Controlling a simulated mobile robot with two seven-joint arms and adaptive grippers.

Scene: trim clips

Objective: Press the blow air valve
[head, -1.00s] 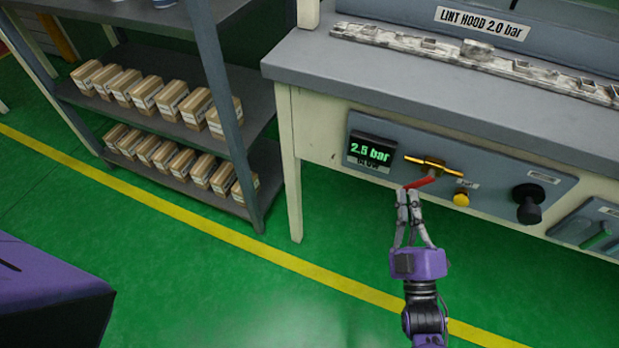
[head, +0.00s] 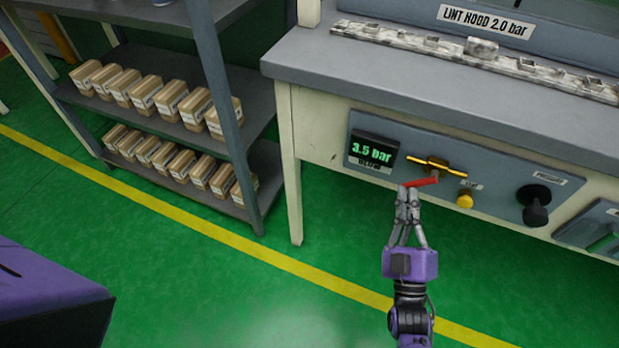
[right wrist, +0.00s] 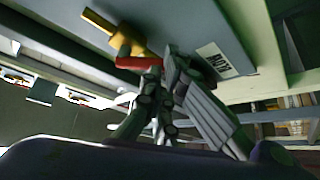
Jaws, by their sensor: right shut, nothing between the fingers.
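The blow air valve is a brass body (head: 433,163) with a red lever (head: 421,182) on the panel front of the bench. My right gripper (head: 404,190) is shut, with nothing between its fingers. Its fingertips are at the left end of the red lever, and seem to touch it. The right wrist view shows the brass body (right wrist: 122,33) and the red lever (right wrist: 138,62) just beyond the fingertips (right wrist: 160,65). A display (head: 371,154) left of the valve reads 3.5 bar in green. My left gripper is not in view.
Right of the valve are a yellow button (head: 465,199) and a black knob (head: 535,205). The bench top (head: 400,75) overhangs the panel and carries a long metallic strip (head: 480,60). A shelf (head: 265,165) with several packages stands at left. Green floor is open below.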

